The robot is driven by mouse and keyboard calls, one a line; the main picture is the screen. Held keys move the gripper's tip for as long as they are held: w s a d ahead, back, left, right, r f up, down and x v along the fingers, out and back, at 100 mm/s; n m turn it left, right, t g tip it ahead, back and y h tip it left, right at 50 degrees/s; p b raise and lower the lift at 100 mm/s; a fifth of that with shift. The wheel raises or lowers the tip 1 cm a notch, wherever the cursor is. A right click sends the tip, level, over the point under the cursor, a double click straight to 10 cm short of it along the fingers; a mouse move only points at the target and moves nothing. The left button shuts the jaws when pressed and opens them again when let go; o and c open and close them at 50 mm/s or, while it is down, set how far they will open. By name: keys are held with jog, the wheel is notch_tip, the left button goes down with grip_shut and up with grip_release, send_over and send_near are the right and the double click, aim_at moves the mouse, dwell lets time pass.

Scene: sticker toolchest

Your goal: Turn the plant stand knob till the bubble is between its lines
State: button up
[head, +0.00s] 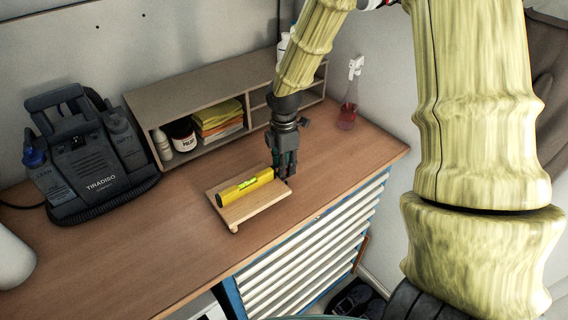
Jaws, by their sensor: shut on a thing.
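A wooden plant stand (258,207) sits on the workbench top, like a low board with a small foot at its front left corner. A yellow spirit level (232,194) lies on it, with a greenish vial (249,184) near its middle. The bubble and its lines are too small to read. My gripper (284,178) points down at the stand's right end, and its fingers are shut. The knob is hidden behind the fingers there.
A dark carpet-cleaning machine (85,150) stands at the left. A wooden shelf (205,90) with folded cloths (218,117) and a tub (183,134) runs along the back. A spray bottle (349,105) stands at the back right. The bench top (160,250) is clear in front.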

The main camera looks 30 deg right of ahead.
jog(key=shift+m, duration=0.3)
jog(key=o, duration=1.1)
jog(key=shift+c, duration=0.2)
notch_tip(320, 180, up, 12)
jog(key=shift+f, duration=0.1)
